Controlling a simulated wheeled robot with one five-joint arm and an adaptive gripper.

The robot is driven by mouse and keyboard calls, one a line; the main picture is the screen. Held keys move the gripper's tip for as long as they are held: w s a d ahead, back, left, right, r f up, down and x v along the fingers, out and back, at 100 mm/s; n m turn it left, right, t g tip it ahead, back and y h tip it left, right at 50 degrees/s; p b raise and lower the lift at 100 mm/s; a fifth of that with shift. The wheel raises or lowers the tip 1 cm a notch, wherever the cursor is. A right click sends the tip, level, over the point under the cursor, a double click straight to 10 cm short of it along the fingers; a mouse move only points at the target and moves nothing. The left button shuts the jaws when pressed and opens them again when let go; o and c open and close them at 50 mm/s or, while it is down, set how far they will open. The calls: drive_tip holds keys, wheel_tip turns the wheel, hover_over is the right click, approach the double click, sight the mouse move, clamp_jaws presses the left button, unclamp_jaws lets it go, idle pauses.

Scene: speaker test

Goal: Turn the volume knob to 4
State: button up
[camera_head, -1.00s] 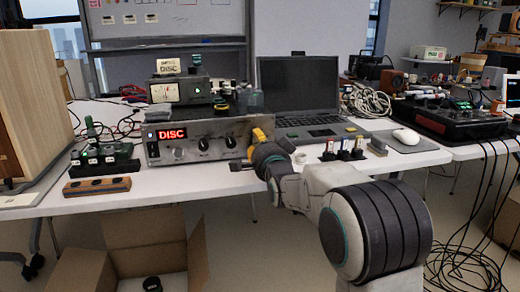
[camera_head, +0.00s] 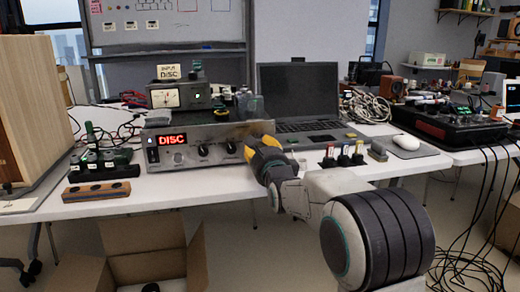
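The silver amplifier (camera_head: 160,156) stands on the white table with a red display (camera_head: 172,138) reading "DISC". Two dark knobs show on its front, a left knob (camera_head: 203,149) and a right knob (camera_head: 231,146). No scale numbers are readable, so I cannot tell which is the volume knob or its setting. My gripper (camera_head: 254,151), with yellow and dark parts, is at the right end of the amplifier's front, right of both knobs. It hides that part of the panel. I cannot tell whether the fingers touch anything or how far apart they are.
A meter box (camera_head: 180,96) sits on top of the amplifier. A laptop (camera_head: 297,95) stands behind my gripper on the right. A green device (camera_head: 105,160) and a wooden block with dark inserts (camera_head: 96,190) lie left. A tall wooden cabinet (camera_head: 35,105) blocks the far left.

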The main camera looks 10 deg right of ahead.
drive_tip(key=shift+r+m, duration=0.2)
drive_tip(key=shift+m, duration=2)
drive_tip(key=o, duration=1.2)
drive_tip(key=shift+f, duration=0.15)
drive_tip(key=s, duration=1.2)
